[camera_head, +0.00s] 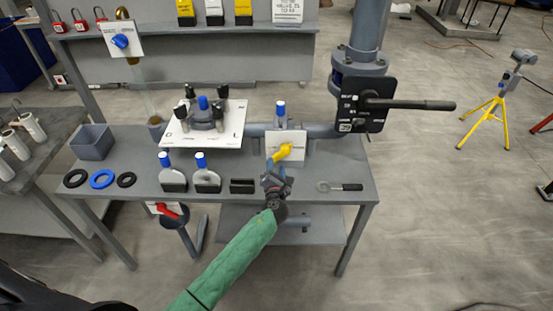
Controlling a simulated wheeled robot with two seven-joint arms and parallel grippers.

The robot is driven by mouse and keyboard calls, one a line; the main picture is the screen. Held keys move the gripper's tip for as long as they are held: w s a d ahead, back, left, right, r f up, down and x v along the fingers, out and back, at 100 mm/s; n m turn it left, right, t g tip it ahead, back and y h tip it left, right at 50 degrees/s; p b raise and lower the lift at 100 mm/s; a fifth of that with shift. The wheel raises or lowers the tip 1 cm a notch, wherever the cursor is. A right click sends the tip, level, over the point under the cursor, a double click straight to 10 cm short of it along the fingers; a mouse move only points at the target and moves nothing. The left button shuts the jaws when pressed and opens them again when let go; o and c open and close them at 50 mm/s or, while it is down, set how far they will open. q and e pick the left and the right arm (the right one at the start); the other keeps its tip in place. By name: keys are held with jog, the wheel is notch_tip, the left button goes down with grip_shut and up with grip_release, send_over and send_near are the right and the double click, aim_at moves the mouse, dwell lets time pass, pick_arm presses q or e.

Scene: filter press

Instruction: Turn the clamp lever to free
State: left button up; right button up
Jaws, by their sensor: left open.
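My left gripper (277,176) is open, at the end of the green-sleeved arm that comes up from the bottom of the view. It is just below a white plate (272,160) with a yellow lever (284,151). I cannot tell whether the gripper touches the plate. A long black lever (412,104) lies about level and points right from a dark plate (368,92) on the grey pipe column. The labels are too small to read, so I cannot tell which of these levers is the clamp lever. My right gripper is not in view.
The grey bench (330,165) carries blue-topped holders (207,181), rings (102,179), a grey bin (92,142), a white board with a black-knobbed fixture (205,117), and a black-handled tool (345,187). A yellow tripod (492,112) stands right.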

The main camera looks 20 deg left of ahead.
aim_at(276, 159)
pick_arm(q)
jog(key=x, duration=0.3)
jog(key=shift+w+a+p, duration=0.1)
jog(key=shift+w+p, duration=0.05)
jog(key=shift+p, duration=0.25)
jog(key=shift+w+a, duration=0.15)
jog(key=shift+w, duration=0.25)
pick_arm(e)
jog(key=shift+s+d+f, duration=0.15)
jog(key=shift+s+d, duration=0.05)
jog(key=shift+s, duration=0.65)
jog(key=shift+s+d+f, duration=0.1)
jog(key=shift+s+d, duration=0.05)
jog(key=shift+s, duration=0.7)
pick_arm(q)
grip_shut()
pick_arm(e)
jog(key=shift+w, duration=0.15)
